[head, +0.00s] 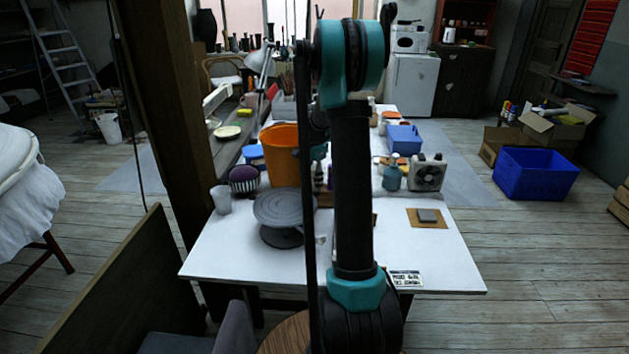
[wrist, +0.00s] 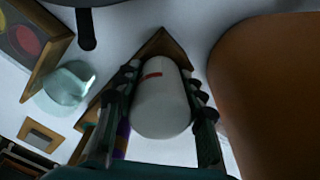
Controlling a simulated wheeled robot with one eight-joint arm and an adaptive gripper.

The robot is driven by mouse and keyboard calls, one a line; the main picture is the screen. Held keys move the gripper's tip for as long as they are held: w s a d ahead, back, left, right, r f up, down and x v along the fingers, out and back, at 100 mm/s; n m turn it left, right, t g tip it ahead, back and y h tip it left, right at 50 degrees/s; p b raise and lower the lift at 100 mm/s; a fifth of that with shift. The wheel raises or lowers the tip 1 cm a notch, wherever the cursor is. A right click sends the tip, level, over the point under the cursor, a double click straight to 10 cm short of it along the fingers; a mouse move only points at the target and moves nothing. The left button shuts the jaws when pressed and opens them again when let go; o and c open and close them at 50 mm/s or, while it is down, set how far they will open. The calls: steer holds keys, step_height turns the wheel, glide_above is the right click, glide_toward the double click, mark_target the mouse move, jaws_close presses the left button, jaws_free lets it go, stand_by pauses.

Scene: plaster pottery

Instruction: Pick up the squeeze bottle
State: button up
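A white bottle with a small red mark (wrist: 160,100), which looks like the squeeze bottle, is between the two fingers of my gripper (wrist: 163,72) in the wrist view. One finger is close along each side of it. I cannot tell whether the fingers press on it or only surround it. In the head view my arm stands in front of the table, and the gripper and bottle are mostly hidden around the area beside the orange bucket (head: 281,153).
The orange bucket (wrist: 275,95) is close on the right in the wrist view. A pale teal vessel (wrist: 65,88) is at left.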

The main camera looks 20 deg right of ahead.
steer(key=shift+r, duration=0.15)
step_height(320, 180, up, 20)
stand_by(0.7)
steer(key=shift+s+f, duration=0.1)
steer(key=shift+f, duration=0.15)
stand_by(0.7)
